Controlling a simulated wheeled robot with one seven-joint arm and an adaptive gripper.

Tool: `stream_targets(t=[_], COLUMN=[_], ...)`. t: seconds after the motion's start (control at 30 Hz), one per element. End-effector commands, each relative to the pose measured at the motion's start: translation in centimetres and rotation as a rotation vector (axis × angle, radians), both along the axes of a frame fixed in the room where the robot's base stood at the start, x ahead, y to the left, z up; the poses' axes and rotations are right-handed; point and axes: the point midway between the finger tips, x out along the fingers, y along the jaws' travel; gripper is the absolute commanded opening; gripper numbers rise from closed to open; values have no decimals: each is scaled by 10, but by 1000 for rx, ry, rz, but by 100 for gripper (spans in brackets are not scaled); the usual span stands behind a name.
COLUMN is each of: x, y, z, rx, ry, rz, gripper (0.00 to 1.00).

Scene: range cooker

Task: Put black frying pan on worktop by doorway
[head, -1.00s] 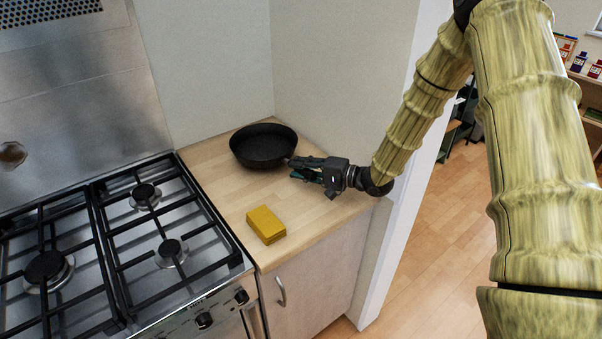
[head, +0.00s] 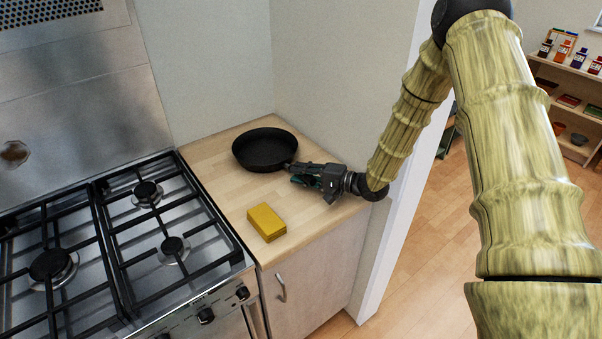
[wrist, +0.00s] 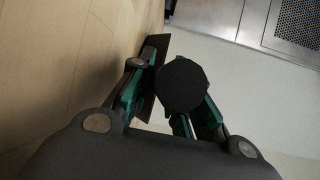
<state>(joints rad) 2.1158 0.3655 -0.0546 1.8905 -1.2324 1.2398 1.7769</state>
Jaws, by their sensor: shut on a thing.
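The black frying pan (head: 265,149) sits on the wooden worktop (head: 213,160) at its back, near the wall corner. Its handle points right and toward the front. My gripper (head: 300,174) reaches in low from the doorway side and is shut on the handle, with the fingers hiding much of it. The pan looks flat on the worktop; I see no clear gap under it. In the wrist view, a dark round shape (wrist: 183,85) stands between the green fingers; which part of the pan it is, I cannot tell.
A yellow sponge-like block (head: 266,222) lies at the worktop's front. The gas hob (head: 170,225) with black grates adjoins on the left. Walls stand behind the pan. The doorway edge (head: 392,235) is to the right, near my arm. Bare worktop lies between pan and block.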

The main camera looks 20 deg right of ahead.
Motion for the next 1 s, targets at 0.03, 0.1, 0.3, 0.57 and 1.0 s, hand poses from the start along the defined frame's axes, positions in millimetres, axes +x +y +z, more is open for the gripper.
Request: stream_targets(t=[0.03,0.1,0.3,0.57,1.0], x=[1,0,0,0,-42], y=[0,0,0,0,-48], z=[0,-2,-2,1,7], rx=[2,0,0,0,3], ry=[-3,0,0,0,0], rz=[0,0,0,0,-2], gripper=[0,23,41,41,41])
